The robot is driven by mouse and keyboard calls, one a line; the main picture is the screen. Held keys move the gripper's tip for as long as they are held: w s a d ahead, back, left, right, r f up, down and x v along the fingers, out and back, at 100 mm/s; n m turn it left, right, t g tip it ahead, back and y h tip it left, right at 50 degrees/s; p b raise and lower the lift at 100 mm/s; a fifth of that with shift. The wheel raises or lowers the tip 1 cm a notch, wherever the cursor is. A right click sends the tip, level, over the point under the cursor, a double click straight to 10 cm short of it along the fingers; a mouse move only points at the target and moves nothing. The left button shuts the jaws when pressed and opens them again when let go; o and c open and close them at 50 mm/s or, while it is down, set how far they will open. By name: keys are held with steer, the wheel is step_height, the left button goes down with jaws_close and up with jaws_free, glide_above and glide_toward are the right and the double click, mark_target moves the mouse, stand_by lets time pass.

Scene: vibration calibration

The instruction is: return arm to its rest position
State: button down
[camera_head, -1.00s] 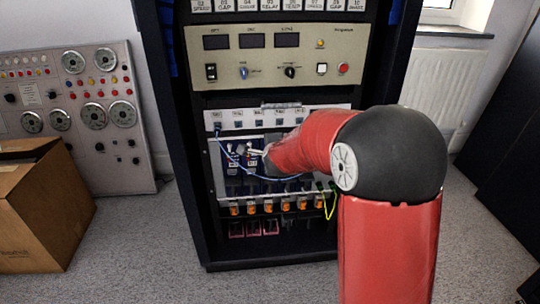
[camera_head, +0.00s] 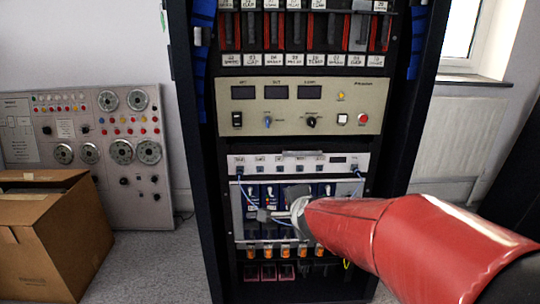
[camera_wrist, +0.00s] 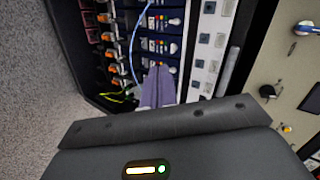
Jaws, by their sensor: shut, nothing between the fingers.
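My red arm (camera_head: 400,232) reaches in from the lower right of the head view, in front of the dark equipment rack (camera_head: 205,170). My gripper (camera_head: 262,215) is at the arm's far end, before the row of blue modules below the white port strip. In the wrist view my gripper (camera_wrist: 158,70) shows as two grey-purple fingers, shut together with nothing between them. The fingers overlap the modules in that view; I cannot tell how far apart they are. My arm hides part of the lower right of the rack.
A blue cable (camera_head: 246,193) hangs from the white port strip (camera_head: 290,161). A beige panel (camera_head: 345,92) with displays and knobs sits above. A cardboard box (camera_head: 70,235) and a gauge panel (camera_head: 125,190) stand at left. A radiator (camera_head: 445,140) is at right.

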steer(key=s+d+n+g, duration=0.2)
steer(key=s+n, duration=0.5)
steer(key=s, duration=0.6)
steer(key=s+d+n+g+h, duration=0.1)
steer(key=s+d+n+g, duration=0.2)
steer(key=s+n, duration=0.5)
steer(key=s, duration=0.5)
steer(key=shift+s+d+g, duration=0.2)
steer(key=shift+s+g, duration=0.05)
steer(key=shift+g, duration=0.15)
steer(key=shift+w+r, duration=0.1)
